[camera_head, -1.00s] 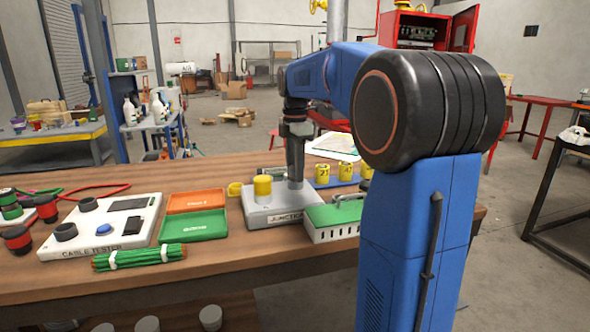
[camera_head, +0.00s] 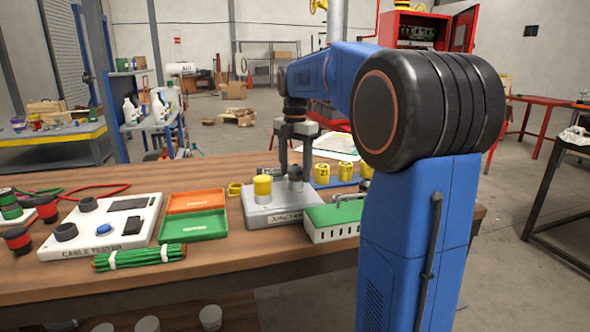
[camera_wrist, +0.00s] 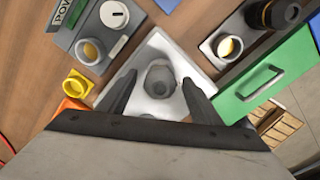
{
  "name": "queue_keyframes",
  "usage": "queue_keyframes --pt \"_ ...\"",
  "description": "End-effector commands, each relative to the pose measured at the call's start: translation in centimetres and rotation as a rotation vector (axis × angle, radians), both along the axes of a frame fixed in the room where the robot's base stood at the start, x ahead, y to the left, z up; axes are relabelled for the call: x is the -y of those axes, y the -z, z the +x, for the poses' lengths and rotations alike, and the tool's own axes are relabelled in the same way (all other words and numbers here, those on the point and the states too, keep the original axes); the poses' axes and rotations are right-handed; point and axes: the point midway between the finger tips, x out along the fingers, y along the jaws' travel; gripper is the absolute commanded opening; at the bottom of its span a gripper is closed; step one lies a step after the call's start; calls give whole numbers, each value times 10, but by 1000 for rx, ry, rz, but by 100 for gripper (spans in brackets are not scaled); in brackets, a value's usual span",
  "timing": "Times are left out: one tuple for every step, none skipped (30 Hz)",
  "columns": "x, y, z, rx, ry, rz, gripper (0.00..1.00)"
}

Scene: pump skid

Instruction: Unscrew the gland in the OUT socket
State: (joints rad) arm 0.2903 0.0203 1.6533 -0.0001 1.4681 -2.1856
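The junction box (camera_head: 262,215) is a light grey box on the wooden bench. No OUT label is readable. My gripper (camera_head: 296,170) points down over the grey gland. In the wrist view its fingers (camera_wrist: 159,82) stand apart on either side of the gland, with visible gaps. It is open and holds nothing.
A green-topped box with a handle (camera_head: 335,216) stands close on the right. Orange (camera_head: 196,200) and green (camera_head: 193,225) trays lie on the left, with a yellow ring (camera_head: 235,189) nearby. Yellow numbered cylinders (camera_head: 346,171) stand behind right. A cable tester (camera_head: 132,215) is farther left.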

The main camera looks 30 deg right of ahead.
Motion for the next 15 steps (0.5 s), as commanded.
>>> queue_keyframes --pt "0 0 0 0 0 0 58" --pt "0 0 0 0 0 0 58" --pt "0 0 0 0 0 0 58" --pt "0 0 0 0 1 0 58" --pt "0 0 0 0 1 0 58" --pt "0 0 0 0 1 0 58" --pt "0 0 0 0 1 0 58" --pt "0 0 0 0 1 0 58" --pt "0 0 0 0 1 0 58" --pt "0 0 0 0 1 0 58" --pt "0 0 0 0 1 0 58" --pt "0 0 0 0 4 0 58" --pt "0 0 0 0 10 0 58" --pt "0 0 0 0 23 0 58" --pt "0 0 0 0 47 0 58"
